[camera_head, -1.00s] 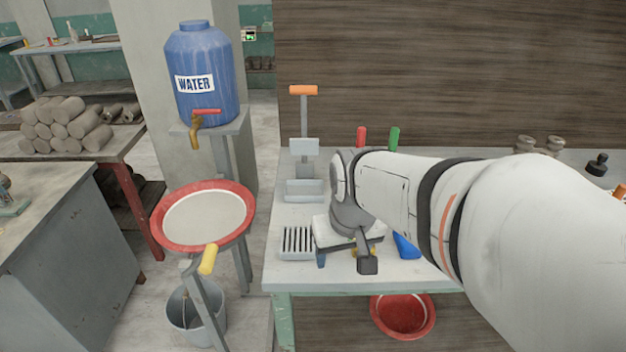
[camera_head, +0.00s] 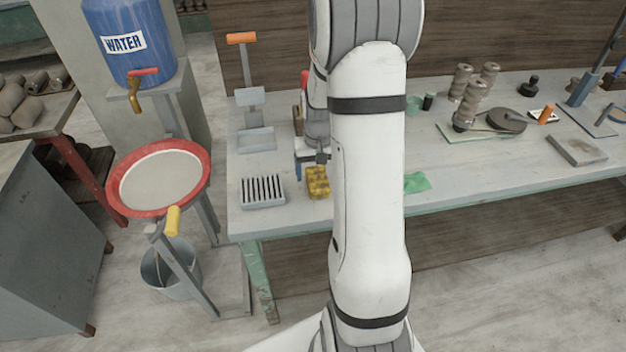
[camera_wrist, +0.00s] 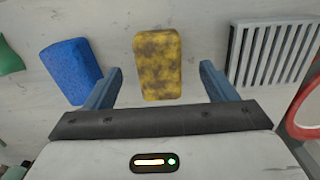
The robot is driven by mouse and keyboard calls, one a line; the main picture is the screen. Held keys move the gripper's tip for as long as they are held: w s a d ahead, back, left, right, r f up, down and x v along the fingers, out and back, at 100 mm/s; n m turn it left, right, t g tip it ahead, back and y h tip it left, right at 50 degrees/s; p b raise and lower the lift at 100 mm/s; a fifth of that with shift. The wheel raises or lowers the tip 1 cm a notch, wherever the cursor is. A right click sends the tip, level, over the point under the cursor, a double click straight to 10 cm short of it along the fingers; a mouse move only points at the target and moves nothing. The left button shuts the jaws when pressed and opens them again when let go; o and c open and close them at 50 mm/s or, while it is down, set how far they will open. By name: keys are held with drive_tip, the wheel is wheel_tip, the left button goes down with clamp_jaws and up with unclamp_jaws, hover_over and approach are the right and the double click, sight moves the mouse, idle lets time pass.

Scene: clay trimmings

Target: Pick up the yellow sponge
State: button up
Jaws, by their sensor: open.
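The yellow sponge (camera_head: 318,182), stained with brown patches, lies on the workbench just left of my arm in the head view. In the wrist view the yellow sponge (camera_wrist: 159,64) lies ahead of my gripper (camera_wrist: 160,75), between the lines of its two blue-grey fingers. The fingers stand apart with nothing held between them. In the head view my gripper (camera_head: 299,171) is partly hidden and close to the sponge. I cannot tell its exact height above the bench.
A blue sponge (camera_wrist: 72,70) lies left of the yellow one in the wrist view. A slotted grey rack (camera_head: 262,190) stands to the left in the head view. A green cloth (camera_head: 416,182) lies right of my arm. A red-rimmed sieve (camera_head: 160,180) stands beside the bench (camera_head: 470,190).

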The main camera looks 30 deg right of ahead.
sight(318, 181)
wheel_tip(318, 181, down, 5)
drive_tip(key=shift+s+f+p, duration=0.1)
drive_tip(key=shift+f+p, duration=0.05)
drive_tip(key=shift+p, duration=0.4)
drive_tip(key=c, duration=1.1)
